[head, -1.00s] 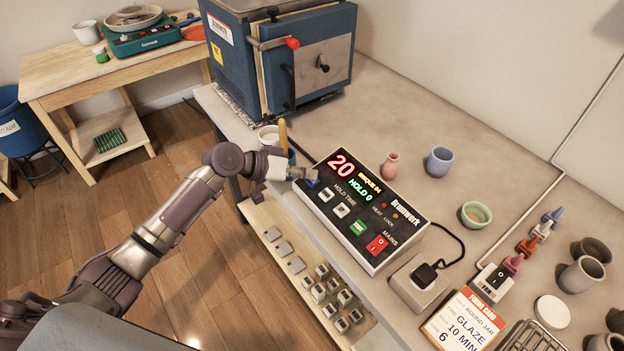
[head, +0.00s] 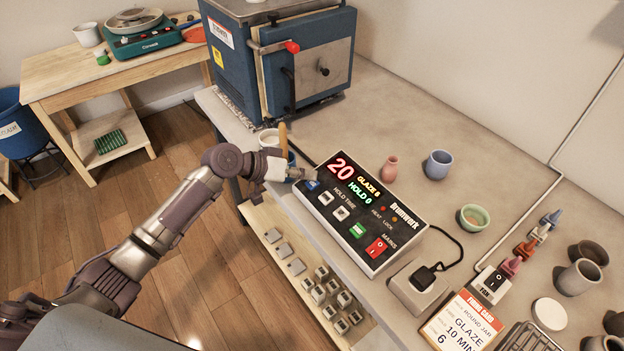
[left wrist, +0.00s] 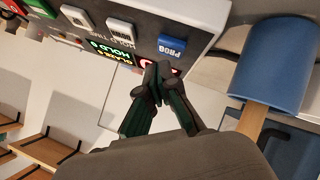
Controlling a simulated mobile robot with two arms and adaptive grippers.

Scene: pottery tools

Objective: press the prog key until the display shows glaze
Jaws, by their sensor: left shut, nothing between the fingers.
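The controller (head: 362,215) is a sloped box on the bench with a dark face. Its display (head: 349,179) shows a red 20, a yellow line reading GLAZE with a character after it, and a green HOLD 0. The blue PROG key (head: 311,185) is at the face's left end; it also shows in the left wrist view (left wrist: 171,46). My left gripper (head: 304,174) is shut and empty, its tips just beside the key. In the left wrist view the fingertips (left wrist: 158,70) appear just short of the key. My right gripper is not in view.
White keys (head: 334,205), a green key (head: 357,230) and a red mains switch (head: 376,247) share the face. A blue cup (left wrist: 272,62) holding a wooden-handled tool stands close to the gripper. The kiln (head: 285,60) is behind. A firing card (head: 462,322) reads GLAZE, 10 MIN.

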